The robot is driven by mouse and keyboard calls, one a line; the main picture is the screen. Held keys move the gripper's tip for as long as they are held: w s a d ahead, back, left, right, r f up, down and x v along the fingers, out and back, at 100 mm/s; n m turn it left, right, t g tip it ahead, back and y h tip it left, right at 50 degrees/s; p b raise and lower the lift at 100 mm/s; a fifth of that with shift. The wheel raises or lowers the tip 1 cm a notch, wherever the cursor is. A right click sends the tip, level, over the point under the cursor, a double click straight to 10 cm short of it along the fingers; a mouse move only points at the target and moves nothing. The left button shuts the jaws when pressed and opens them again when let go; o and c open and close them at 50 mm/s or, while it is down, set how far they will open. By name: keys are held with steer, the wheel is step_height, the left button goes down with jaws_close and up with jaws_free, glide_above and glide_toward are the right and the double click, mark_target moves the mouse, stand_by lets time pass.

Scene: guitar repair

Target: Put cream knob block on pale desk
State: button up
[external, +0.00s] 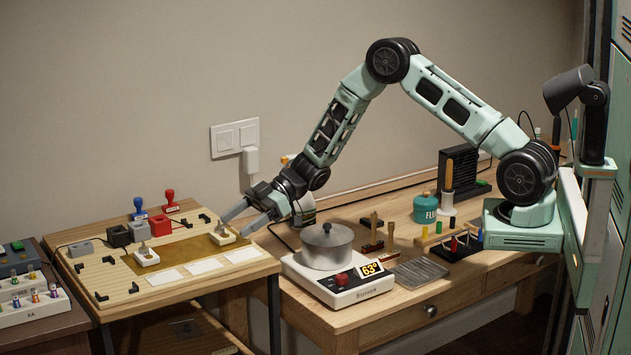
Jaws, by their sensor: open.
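My gripper (236,226) reaches left from the arm, low over the pale desk (128,293) at the left. Its two fingers are apart. A cream knob block (222,239) with a small knob on top sits on the brown mat, right at the fingertips. I cannot tell whether the fingers touch it or stand around it. A second, similar cream knob block (147,260) stands at the mat's left end, apart from the gripper.
The brown mat (185,251) lies on the pale desk, with white cards (205,266) in front. Black, red and grey blocks and two stamps (169,198) stand behind. A hot plate with a pot (327,246) stands on the wooden bench below the forearm.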

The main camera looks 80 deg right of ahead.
steer(key=b+v, duration=0.1)
steer(key=v, duration=1.3)
steer(key=s+a+r+m+h, duration=0.1)
steer(key=a+r+h, duration=0.2)
steer(key=a, duration=0.6)
steer(key=s+a+r+m+h, duration=0.1)
steer(key=a+r+h, duration=0.15)
steer(key=a, duration=0.75)
steer(key=s+a+g+h, duration=0.1)
steer(key=s+a+g, duration=0.2)
steer(key=s, duration=0.9)
steer(key=s+a+f+g+h, duration=0.1)
steer(key=s+a+g+h, duration=0.1)
steer(key=s+a, duration=0.5)
steer(key=s+g, duration=0.1)
steer(key=s, duration=0.4)
steer(key=shift+s+g, duration=0.4)
steer(key=shift+o, duration=0.5)
steer(key=s+g, duration=0.2)
steer(key=s, duration=0.8)
steer(key=shift+s+f+n+g, duration=0.2)
steer(key=shift+n+g, duration=0.1)
steer(key=shift+g, duration=0.1)
steer(key=shift+a+h, duration=0.15)
steer(key=shift+h, duration=0.1)
steer(key=shift+w, duration=0.1)
